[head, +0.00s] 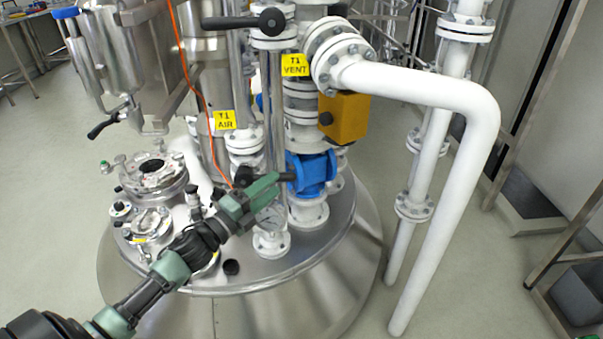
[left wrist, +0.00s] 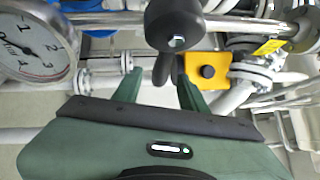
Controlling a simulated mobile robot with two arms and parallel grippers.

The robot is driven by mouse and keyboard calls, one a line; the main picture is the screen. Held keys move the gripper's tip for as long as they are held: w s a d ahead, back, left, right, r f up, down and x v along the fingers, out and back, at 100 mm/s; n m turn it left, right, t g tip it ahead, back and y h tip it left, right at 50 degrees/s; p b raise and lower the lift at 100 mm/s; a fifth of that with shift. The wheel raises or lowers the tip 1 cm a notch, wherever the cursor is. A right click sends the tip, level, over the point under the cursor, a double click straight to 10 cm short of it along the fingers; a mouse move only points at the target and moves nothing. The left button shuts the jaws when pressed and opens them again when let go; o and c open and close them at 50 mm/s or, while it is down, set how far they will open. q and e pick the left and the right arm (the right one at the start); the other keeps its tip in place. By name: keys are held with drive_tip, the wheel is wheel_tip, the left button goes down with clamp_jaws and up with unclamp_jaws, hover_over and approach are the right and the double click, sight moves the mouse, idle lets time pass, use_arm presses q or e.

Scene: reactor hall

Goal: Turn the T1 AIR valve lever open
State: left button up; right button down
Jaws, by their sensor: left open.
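The yellow T1 AIR label (head: 224,120) hangs on a pipe on the tank lid. Below and right of it is a black valve lever (head: 245,177) with a rounded end, partly hidden by my left gripper. My left gripper (head: 273,189) is open beside this lever, left of the blue valve body. In the left wrist view, a black lever (left wrist: 175,25) with a thick rounded end lies just beyond the fingertips of my gripper (left wrist: 158,82). A dark part of it reaches down toward the gap between the fingers. I cannot tell whether they touch. My right gripper is not in view.
The blue valve (head: 312,174) and orange box (head: 344,117) stand close right of the gripper. A pressure gauge (left wrist: 36,45) is close on the left. The T1 VENT label (head: 295,66) and another black lever (head: 240,21) are above. White pipes (head: 440,95) stand right.

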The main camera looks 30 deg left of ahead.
use_arm(q)
drive_tip(key=x, duration=0.7)
clamp_jaws()
idle(1.4)
